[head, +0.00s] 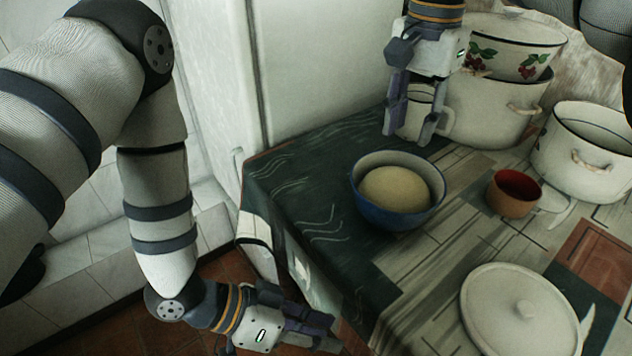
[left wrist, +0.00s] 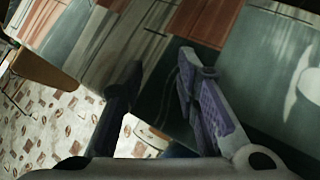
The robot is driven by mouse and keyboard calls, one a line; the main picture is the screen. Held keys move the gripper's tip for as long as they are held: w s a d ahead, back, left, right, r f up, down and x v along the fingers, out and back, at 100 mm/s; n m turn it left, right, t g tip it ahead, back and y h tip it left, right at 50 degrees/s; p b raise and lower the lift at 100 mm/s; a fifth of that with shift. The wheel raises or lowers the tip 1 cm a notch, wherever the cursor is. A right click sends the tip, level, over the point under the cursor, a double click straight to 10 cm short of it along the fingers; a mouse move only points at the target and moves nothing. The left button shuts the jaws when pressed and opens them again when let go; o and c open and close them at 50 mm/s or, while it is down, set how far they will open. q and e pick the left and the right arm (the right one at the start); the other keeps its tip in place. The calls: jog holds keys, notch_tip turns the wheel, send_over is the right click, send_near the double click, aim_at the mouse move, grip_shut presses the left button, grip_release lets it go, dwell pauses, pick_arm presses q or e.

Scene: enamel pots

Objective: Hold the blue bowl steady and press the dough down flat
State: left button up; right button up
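The blue bowl (head: 371,211) stands upright on the table, near its left side. A pale, rounded mound of dough (head: 396,188) sits inside it, domed in the middle. My left gripper (head: 334,332) is low beside the table's left edge, well away from the bowl. In the left wrist view my left gripper (left wrist: 160,85) has its two fingers spread with nothing between them. The bowl is not clearly seen there.
A red-brown cup (head: 514,204) stands right of the bowl. A white lid (head: 500,318) lies at the front right. White enamel pots (head: 490,105) and another white pot (head: 575,165) stand at the back. The patterned table (head: 300,205) is clear left of the bowl.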

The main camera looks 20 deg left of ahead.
pick_arm(q)
notch_tip(320, 180, up, 4)
jog(key=w+d+r+m+h, duration=0.1)
jog(key=w+d+m+h, duration=0.1)
jog(key=n+t+y, duration=0.3)
jog(key=n+t, duration=0.1)
jog(key=t, duration=0.3)
send_near(360, 159)
jog(key=x, duration=1.2)
jog(key=shift+c, duration=0.6)
grip_shut()
